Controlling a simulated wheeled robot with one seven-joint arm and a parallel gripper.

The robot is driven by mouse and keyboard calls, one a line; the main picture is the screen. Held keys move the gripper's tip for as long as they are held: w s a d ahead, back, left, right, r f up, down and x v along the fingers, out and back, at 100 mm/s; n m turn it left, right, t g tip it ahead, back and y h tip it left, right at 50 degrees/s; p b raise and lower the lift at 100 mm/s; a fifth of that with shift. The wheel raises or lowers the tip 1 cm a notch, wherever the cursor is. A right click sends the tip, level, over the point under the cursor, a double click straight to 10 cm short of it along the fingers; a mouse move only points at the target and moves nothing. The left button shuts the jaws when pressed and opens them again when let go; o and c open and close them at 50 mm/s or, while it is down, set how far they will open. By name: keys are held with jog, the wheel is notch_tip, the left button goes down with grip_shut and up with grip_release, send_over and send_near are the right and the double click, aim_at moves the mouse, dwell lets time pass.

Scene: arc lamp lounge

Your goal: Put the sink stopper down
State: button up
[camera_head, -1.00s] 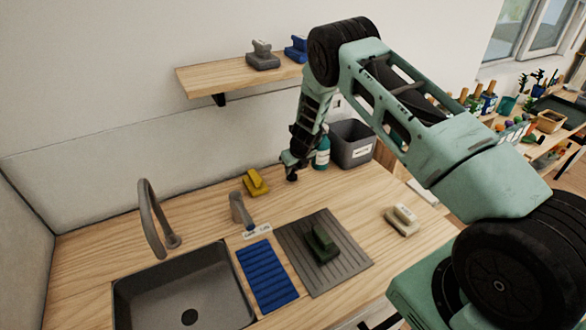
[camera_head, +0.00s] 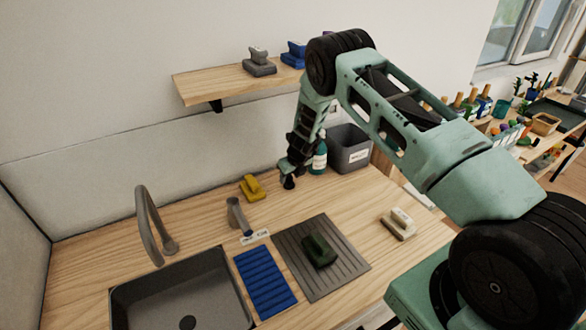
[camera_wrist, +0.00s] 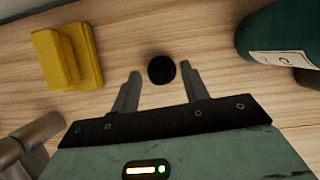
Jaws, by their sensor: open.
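The sink stopper (camera_wrist: 161,69) shows in the wrist view as a small round black piece. It appears to rest on the wooden counter, between and slightly beyond the fingertips. My gripper (camera_wrist: 158,74) is open, with a gap between each finger and the stopper. In the head view my gripper (camera_head: 288,172) points down at the back of the counter, and the dark stopper (camera_head: 289,184) shows just under it. The grey sink (camera_head: 150,293) is at the front left, with a dark drain hole (camera_head: 188,322) in its floor.
A green bottle (camera_head: 319,158) and a grey bin (camera_head: 350,147) are close on the right.

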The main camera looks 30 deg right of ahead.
jog(key=b+v, duration=0.3)
jog(key=v, duration=0.9)
jog(key=s+a+r+n+g+y, duration=0.2)
jog(key=s+a+r+n, duration=0.6)
jog(key=a+n, duration=0.4)
jog(key=s+a+r+n+g+y, duration=0.1)
jog(key=s+a+r+n, duration=0.5)
jog(key=s+a+n, duration=0.6)
jog(key=s+a+r+n+g+h, duration=0.1)
jog(key=s+r+n, duration=0.3)
jog(key=s+n, duration=1.5)
jog(key=s+h, duration=0.1)
jog(key=s, duration=0.2)
jog(key=shift+g+h, duration=0.3)
jog(key=shift+h, duration=0.1)
jog(key=shift+s+a, duration=0.1)
